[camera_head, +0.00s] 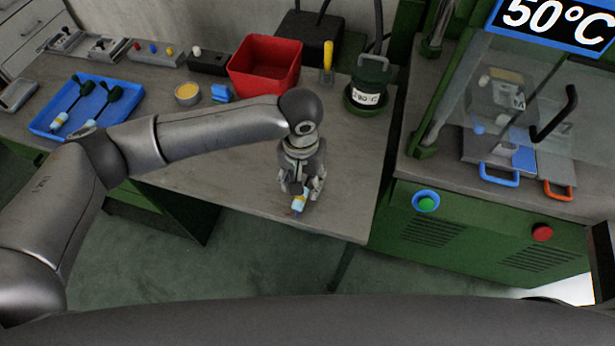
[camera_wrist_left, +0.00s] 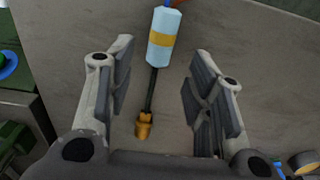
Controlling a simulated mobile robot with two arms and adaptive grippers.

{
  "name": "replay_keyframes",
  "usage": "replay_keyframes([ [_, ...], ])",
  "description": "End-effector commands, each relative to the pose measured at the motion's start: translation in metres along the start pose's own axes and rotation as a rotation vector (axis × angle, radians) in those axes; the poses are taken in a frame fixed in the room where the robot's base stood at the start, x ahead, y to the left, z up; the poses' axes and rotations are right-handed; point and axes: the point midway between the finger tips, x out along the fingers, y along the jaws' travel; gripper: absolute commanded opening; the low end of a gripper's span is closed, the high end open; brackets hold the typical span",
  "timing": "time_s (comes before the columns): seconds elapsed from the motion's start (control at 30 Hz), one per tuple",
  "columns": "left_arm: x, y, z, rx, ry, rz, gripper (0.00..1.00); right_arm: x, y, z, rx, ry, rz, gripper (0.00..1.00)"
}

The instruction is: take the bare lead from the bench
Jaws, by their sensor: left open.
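The bare lead has a pale blue body with a yellow band (camera_wrist_left: 164,38), a thin dark cable and a brass-coloured end (camera_wrist_left: 144,125). In the head view the lead (camera_head: 299,202) shows near the front edge of the bench (camera_head: 240,185), partly hidden by my left gripper (camera_head: 304,187). In the left wrist view my left gripper (camera_wrist_left: 161,75) is open, with one finger on each side of the lead. There is a gap between the lead and both fingers. My right gripper is not in view.
A blue tray (camera_head: 43,132) with leads stands at the bench's left. A red bin (camera_head: 264,66), a yellow-filled dish (camera_head: 187,93) and a green pot (camera_head: 368,82) stand further back. A green machine (camera_head: 470,225) with a clear guard is at right. The bench around the gripper is clear.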

Motion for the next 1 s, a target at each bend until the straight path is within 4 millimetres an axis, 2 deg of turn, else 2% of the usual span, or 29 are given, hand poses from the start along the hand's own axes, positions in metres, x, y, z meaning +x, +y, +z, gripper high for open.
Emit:
replay_keyframes([
  [0.2,0.029,0.002,0.002,0.000,-0.001,-0.001,0.47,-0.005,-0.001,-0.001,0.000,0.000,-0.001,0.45],
  [0.5,0.033,0.002,0.001,0.001,0.001,0.000,0.46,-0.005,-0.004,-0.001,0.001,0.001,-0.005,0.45],
  [0.87,0.033,0.002,0.001,0.001,0.001,0.000,0.00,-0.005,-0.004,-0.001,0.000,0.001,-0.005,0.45],
  [1.0,0.033,0.002,0.001,0.001,0.001,0.000,0.00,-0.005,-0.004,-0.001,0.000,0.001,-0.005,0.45],
])
